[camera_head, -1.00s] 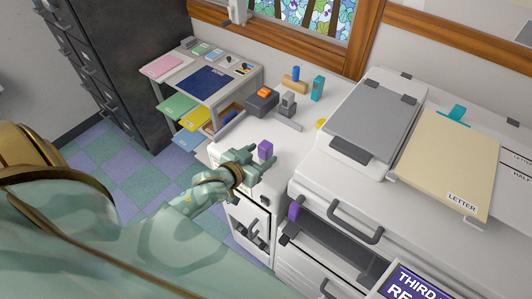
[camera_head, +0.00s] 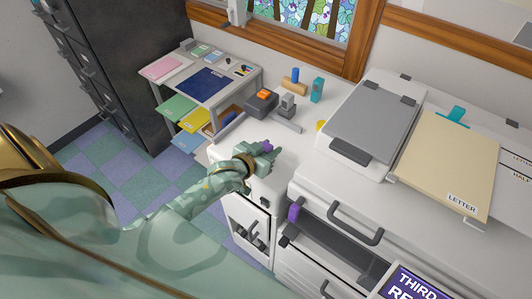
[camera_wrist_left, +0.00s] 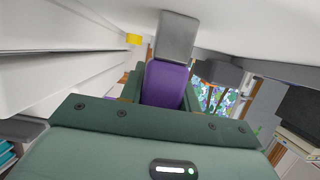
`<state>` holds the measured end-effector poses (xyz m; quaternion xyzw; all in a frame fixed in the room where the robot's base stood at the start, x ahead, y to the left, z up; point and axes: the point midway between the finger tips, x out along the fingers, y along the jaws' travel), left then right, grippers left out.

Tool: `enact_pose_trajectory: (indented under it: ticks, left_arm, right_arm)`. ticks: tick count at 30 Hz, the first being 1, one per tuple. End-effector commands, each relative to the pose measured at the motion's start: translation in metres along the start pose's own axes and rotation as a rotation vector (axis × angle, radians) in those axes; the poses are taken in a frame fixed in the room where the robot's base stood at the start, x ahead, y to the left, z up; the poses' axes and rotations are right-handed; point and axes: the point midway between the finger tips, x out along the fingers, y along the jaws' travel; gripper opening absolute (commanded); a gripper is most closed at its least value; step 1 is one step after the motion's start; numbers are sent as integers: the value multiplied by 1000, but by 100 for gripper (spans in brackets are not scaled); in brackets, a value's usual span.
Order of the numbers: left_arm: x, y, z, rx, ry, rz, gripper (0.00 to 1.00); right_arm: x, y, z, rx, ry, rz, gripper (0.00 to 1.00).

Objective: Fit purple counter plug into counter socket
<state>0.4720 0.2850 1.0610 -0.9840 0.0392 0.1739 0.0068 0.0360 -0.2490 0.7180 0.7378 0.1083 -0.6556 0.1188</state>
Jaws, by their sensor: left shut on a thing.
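The purple counter plug (camera_head: 267,146) is between the fingers of my left gripper (camera_head: 270,151), low over the white counter by the copier. The fingers hide most of it in the head view. In the left wrist view the purple plug (camera_wrist_left: 165,83) sits between the shut green fingers, with a grey block (camera_wrist_left: 177,38) directly beyond it. I cannot tell whether that block belongs to the plug. Whether the plug touches the counter is unclear. I cannot single out the counter socket with certainty. My right gripper is not in view.
The white copier (camera_head: 345,180) stands close to the right, with a purple part (camera_head: 293,213) at its open front. Behind the gripper are a grey rail (camera_head: 286,123), a dark device with an orange top (camera_head: 262,101) and a teal block (camera_head: 317,89). Bare counter lies around the hand.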

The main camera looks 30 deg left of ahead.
Motion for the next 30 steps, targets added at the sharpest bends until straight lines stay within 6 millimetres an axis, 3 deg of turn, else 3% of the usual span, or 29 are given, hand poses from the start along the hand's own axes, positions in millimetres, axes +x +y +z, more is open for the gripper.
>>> enact_pose_trajectory:
  ticks: [7, 11, 18, 24, 30]
  left_arm:
    - [-3, 0, -9, 1, 1, 0, 6]
    - [-12, -1, -32, 1, 4, -1, 6]
    - [-81, 16, -72, -1, 0, 0, 6]
    - [-134, 32, -72, -2, -2, -1, 6]
    - [-163, 40, -75, -1, -2, -1, 6]
  right_arm:
    - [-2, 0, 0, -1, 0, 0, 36]
    - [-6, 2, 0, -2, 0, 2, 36]
    - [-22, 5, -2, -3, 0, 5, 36]
    - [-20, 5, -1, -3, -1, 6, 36]
    - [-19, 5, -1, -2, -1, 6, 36]
